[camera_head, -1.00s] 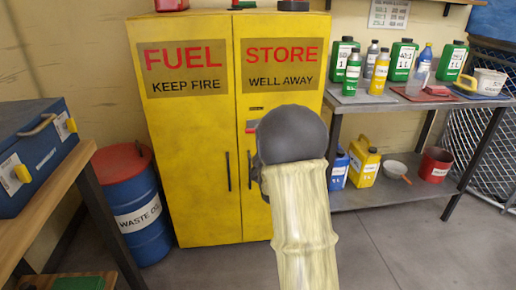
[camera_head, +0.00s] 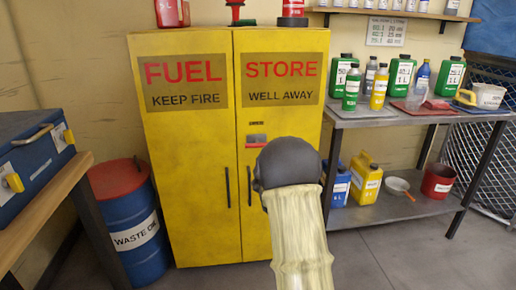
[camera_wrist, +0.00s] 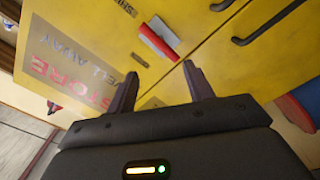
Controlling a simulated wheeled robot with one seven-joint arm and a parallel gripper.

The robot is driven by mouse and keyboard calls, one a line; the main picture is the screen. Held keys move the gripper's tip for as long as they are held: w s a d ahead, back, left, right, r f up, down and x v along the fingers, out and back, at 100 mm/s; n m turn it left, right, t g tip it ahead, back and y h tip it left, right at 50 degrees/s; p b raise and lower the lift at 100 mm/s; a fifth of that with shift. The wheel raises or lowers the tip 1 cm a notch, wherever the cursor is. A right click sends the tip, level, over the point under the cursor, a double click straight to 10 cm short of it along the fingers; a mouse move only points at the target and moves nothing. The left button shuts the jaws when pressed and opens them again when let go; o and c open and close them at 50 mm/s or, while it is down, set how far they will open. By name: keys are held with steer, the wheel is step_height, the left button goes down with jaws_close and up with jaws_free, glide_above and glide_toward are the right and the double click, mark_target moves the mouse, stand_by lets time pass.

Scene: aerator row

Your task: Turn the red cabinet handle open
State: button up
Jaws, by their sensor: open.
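The yellow cabinet (camera_head: 190,190) stands in the middle of the head view, with both doors closed. Its red handle (camera_head: 256,145) sits on a small grey plate on the right door. In the wrist view the red handle (camera_wrist: 156,42) lies across the pale plate, just beyond my fingers. My gripper (camera_wrist: 160,72) is open, its two dark fingers apart and pointing toward the cabinet, with nothing between them. The handle is ahead of the fingertips and appears apart from them. In the head view my dark wrist and pale arm cover the lower right door and hide the fingers.
Black door pulls (camera_head: 228,187) hang on the doors. A blue waste oil drum (camera_head: 130,230) and a workbench (camera_head: 50,205) stand left. A metal shelf (camera_head: 400,205) with cans and bottles stands close on the right. Some grey floor is clear in front.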

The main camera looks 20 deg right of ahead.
steer(key=b+x, duration=0.1)
steer(key=x, duration=1.2)
steer(key=shift+w+d+b, duration=0.1)
steer(key=shift+w+b, duration=0.1)
steer(key=shift+b, duration=0.1)
steer(key=shift+c, duration=0.4)
